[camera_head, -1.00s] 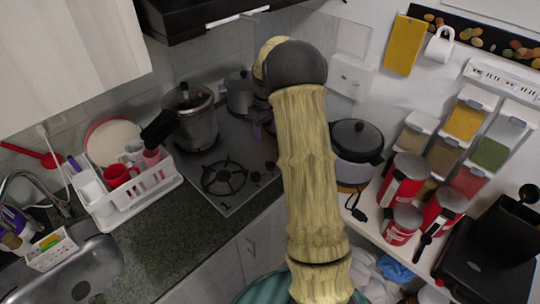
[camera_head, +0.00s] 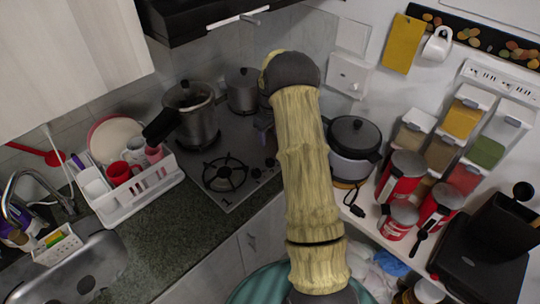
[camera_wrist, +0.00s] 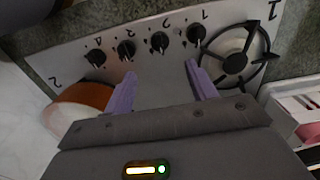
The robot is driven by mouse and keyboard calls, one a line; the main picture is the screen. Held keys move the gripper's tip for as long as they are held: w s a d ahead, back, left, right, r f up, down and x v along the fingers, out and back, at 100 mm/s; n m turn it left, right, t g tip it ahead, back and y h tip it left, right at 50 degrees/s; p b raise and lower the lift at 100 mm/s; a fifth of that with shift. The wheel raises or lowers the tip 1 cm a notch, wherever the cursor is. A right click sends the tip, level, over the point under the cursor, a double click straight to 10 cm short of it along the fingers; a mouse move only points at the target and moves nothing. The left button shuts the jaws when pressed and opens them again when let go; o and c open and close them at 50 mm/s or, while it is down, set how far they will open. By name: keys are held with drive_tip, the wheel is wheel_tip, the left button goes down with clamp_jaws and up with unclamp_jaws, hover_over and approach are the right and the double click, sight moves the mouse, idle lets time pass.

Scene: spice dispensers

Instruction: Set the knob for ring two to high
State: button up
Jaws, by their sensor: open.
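The steel stove top (camera_wrist: 75,63) shows in the wrist view with a row of several black knobs. The knob by the printed 2 (camera_wrist: 159,41) stands ahead of the gap between my fingertips. The knob by the 1 (camera_wrist: 196,34) is just past my right finger; two more knobs (camera_wrist: 126,48) (camera_wrist: 95,57) are to the left. My gripper (camera_wrist: 160,70) has purple fingers spread apart with nothing between them, short of the knobs. In the head view the stove (camera_head: 238,190) is partly behind my arm, which hides most of the gripper.
A black burner (camera_wrist: 238,58) marked 1 lies right of the knobs. An orange-rimmed round thing (camera_wrist: 85,94) is at the left. In the head view, a pressure cooker (camera_head: 190,115) and a pot (camera_head: 242,90) stand on the stove, and a dish rack (camera_head: 140,195) stands left.

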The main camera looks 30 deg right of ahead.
sight(270, 159)
wheel_tip(270, 159, down, 12)
drive_tip(key=p, duration=0.3)
drive_tip(key=shift+p, duration=0.35)
drive_tip(key=c, duration=1)
